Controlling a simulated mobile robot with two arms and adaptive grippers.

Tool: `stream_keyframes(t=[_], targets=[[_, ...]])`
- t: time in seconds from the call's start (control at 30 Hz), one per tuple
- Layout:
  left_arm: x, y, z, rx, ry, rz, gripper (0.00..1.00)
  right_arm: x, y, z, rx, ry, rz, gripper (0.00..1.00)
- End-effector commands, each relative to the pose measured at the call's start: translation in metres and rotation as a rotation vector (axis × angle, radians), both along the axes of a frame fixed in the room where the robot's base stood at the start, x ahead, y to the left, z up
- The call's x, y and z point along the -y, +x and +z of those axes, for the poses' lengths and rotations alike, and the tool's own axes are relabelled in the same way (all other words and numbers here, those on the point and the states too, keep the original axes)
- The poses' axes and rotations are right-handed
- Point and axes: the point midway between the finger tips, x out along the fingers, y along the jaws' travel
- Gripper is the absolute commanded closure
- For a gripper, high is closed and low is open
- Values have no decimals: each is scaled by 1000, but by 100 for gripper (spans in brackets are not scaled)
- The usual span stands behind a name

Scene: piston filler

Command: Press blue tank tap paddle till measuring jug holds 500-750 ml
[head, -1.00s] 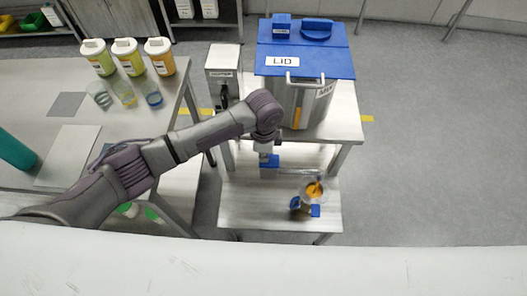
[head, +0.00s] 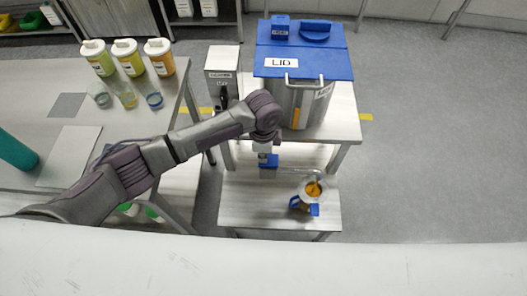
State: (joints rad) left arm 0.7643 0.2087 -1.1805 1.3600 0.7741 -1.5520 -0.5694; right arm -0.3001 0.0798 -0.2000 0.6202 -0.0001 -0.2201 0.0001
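The steel tank (head: 300,104) with a blue lid (head: 300,62) stands on the upper shelf of a stand. The blue tap paddle (head: 271,160) shows below the tank's front, at the end of my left arm. My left gripper (head: 264,153) points down at the paddle and is at or against it; contact is unclear. Its fingers are too small and hidden to read. A spout pipe ends over the measuring jug (head: 302,203), which stands on the lower shelf (head: 250,212) with orange product showing in its top. Its level marks cannot be read. My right gripper is out of view.
A grey dispenser box (head: 223,65) stands left of the tank. The left table (head: 70,75) holds three lidded tubs (head: 127,57), small cups (head: 128,99) and a teal cylinder (head: 15,152). The floor to the right is open.

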Motion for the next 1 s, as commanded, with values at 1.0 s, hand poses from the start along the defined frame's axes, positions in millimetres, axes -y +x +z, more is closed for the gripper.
stream_keyframes(t=[1.0], targets=[[-2, 5, 135, 11, -5, 5, 100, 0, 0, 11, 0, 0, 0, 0]])
